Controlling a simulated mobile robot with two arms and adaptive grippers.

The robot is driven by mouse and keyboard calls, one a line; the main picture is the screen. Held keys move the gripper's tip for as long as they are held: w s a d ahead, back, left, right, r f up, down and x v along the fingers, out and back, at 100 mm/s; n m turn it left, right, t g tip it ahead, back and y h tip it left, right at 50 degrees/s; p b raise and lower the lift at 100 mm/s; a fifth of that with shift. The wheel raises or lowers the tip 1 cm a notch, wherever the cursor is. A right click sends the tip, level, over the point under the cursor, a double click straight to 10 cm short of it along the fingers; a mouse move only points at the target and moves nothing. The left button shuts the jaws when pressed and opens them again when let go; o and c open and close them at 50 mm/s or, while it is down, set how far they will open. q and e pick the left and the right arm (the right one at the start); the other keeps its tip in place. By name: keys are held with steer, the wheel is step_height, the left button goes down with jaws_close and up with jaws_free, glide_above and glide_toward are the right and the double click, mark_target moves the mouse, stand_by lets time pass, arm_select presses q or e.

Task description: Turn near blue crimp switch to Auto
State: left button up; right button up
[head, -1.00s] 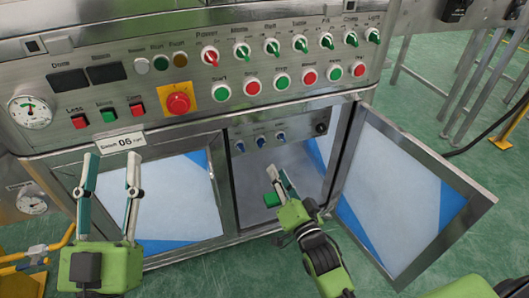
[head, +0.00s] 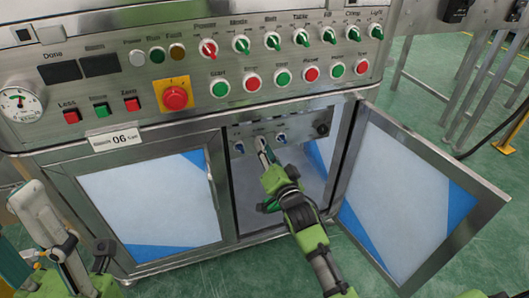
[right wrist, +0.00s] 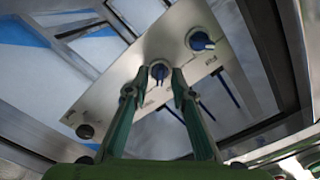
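Inside the open cabinet, a small grey panel carries a row of blue knob switches, a left one (head: 240,147), a right one (head: 281,138) and a middle one hidden behind my right gripper (head: 262,143). In the right wrist view the middle blue knob (right wrist: 159,71) sits between the tips of my right gripper (right wrist: 159,76), with a finger on either side. The fingers are apart; I cannot tell whether they touch the knob. Its label is not readable. My left gripper (head: 24,235) is at the lower left, partly cut off, seemingly open and empty.
The cabinet's right door (head: 417,200) stands open beside my right arm; the left door (head: 150,205) is shut. A black knob (head: 321,129) is at the panel's right end. Above is the main control panel with a red emergency button (head: 175,98) and several switches.

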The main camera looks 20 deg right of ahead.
steer(key=shift+w, duration=0.1)
jaws_close()
